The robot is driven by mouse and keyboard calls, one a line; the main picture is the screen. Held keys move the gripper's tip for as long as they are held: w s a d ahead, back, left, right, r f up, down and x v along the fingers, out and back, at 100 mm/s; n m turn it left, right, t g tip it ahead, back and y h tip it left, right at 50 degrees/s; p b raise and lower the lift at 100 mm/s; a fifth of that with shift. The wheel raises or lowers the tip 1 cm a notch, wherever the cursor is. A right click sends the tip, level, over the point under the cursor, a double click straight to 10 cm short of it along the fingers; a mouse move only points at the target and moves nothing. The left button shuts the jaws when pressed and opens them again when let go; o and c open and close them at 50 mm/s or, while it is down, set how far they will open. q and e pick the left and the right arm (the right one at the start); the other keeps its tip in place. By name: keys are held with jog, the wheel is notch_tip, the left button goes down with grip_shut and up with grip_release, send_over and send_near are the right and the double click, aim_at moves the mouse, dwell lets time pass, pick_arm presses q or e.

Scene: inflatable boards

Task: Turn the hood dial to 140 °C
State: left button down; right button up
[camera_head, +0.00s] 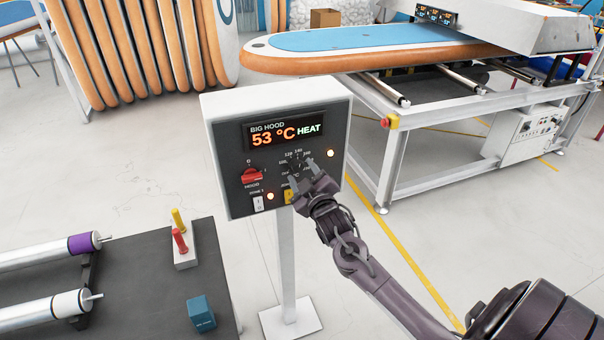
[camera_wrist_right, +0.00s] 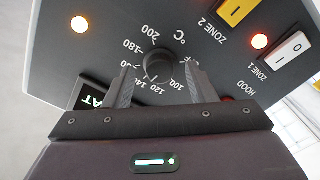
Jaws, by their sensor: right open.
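The hood dial (camera_wrist_right: 158,65) is a round black knob on the dark face of the control box (camera_head: 222,146). Printed numbers from 100 to 200 and a °C mark surround it in the right wrist view. The pointer position is too unclear to read. The display (camera_head: 286,132) reads "BIG HOOD 53 °C HEAT". My right gripper (camera_head: 303,166) is at the box face and partly hides the dial in the head view. In the wrist view its open fingers (camera_wrist_right: 160,72) stand on either side of the dial; contact is unclear. My left gripper is out of view.
A red hood switch (camera_head: 251,174) sits left of the dial; a white zone 1 switch (camera_head: 258,203) and yellow zone 2 switch (camera_wrist_right: 238,10) are nearby. A dark table (camera_head: 140,262) stands at left. A board press frame (camera_head: 392,168) stands behind right.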

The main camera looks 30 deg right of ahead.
jog(key=b+v, duration=0.1)
jog(key=v, duration=0.6)
jog(key=shift+b, duration=0.4)
jog(key=s+a+f+m+g+y, duration=0.1)
jog(key=s+f+g, duration=0.25)
jog(key=f, duration=0.95)
jog(key=s+a+f+g, duration=0.15)
jog(key=s+f, duration=0.25)
jog(key=f, duration=0.9)
jog(key=s+a+f+m+g+y, duration=0.1)
jog(key=s+f+g, duration=0.25)
jog(key=f, duration=0.95)
jog(key=s+a+f+g, duration=0.2)
jog(key=s+f, duration=0.5)
jog(key=s, duration=0.4)
jog(key=s+a+f+g+y+b, duration=0.1)
jog(key=s+a+f+g, duration=0.2)
jog(key=s+f, duration=0.4)
jog(key=s+a+f+m+g+y, duration=0.1)
jog(key=s+a+f+g, duration=0.2)
jog(key=s, duration=1.1)
notch_tip(320, 180, down, 4)
jog(key=shift+s+a+f, duration=0.1)
jog(key=shift+s+a, duration=0.3)
jog(key=shift+a, duration=0.7)
